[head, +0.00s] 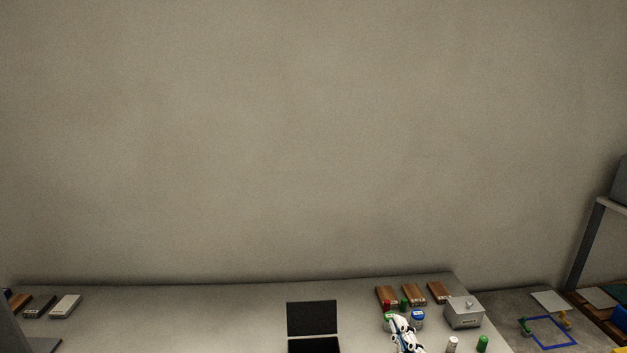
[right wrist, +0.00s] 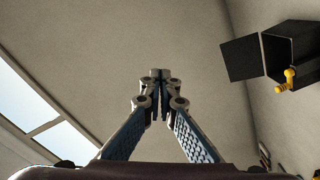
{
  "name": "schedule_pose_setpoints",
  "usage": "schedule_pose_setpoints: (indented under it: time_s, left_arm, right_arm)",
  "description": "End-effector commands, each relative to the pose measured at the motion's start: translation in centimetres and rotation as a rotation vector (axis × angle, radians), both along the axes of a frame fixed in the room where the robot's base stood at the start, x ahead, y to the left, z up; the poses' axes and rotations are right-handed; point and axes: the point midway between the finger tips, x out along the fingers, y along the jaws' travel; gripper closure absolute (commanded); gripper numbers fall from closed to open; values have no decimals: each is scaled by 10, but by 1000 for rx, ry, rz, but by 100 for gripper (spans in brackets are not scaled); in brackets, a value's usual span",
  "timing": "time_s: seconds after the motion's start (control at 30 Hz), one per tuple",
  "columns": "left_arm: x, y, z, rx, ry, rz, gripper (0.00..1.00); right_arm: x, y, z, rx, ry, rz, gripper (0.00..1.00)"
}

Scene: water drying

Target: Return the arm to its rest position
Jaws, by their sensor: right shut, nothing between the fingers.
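My right gripper (right wrist: 160,78) is shut in the right wrist view, its two fingertips together with nothing between them. It points at bare, pale wall or ceiling surfaces. In the head view, my white and black right arm with its gripper (head: 402,328) shows small at the bottom edge, over the right part of the grey table (head: 220,310). Its fingers are too small to make out there. My left arm and gripper are not in view.
On the table are an open black laptop (head: 312,318), brown blocks (head: 414,294), a grey lidded box (head: 463,312), a blue-and-white container (head: 417,317) and a green cylinder (head: 482,344). A blue frame (head: 553,331) lies right of the table. The table's left-middle is clear.

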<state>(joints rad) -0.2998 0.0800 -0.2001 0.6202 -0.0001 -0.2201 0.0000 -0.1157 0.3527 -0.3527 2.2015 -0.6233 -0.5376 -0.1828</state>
Motion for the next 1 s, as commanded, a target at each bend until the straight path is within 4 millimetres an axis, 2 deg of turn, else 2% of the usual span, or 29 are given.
schedule_pose_setpoints:
  time_s: [0.03,0.13,0.2,0.3,0.4,0.5,0.7,0.73,0.8,1.0]
  left_arm:
    - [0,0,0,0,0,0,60]
    - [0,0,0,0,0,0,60]
    - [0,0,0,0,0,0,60]
    - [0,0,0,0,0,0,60]
    - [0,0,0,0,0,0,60]
    - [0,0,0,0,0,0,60]
    - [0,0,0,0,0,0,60]
    - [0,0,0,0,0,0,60]
    - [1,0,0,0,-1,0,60]
    - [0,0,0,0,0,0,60]
  right_arm:
    - [-13,-18,-31,99,123,-71,100]
    - [-49,-45,-94,276,368,-209,100]
    - [-82,-55,-133,378,530,-292,100]
    - [-130,-60,-175,486,727,-385,100]
    - [-173,-58,-203,563,885,-454,100]
    - [-213,-54,-222,621,1020,-509,100]
    - [-286,-41,-243,704,1255,-596,100]
    - [-291,-39,-248,709,1276,-604,100]
    - [-282,-39,-269,700,1275,-605,100]
    - [-274,-38,-326,691,1295,-612,100]
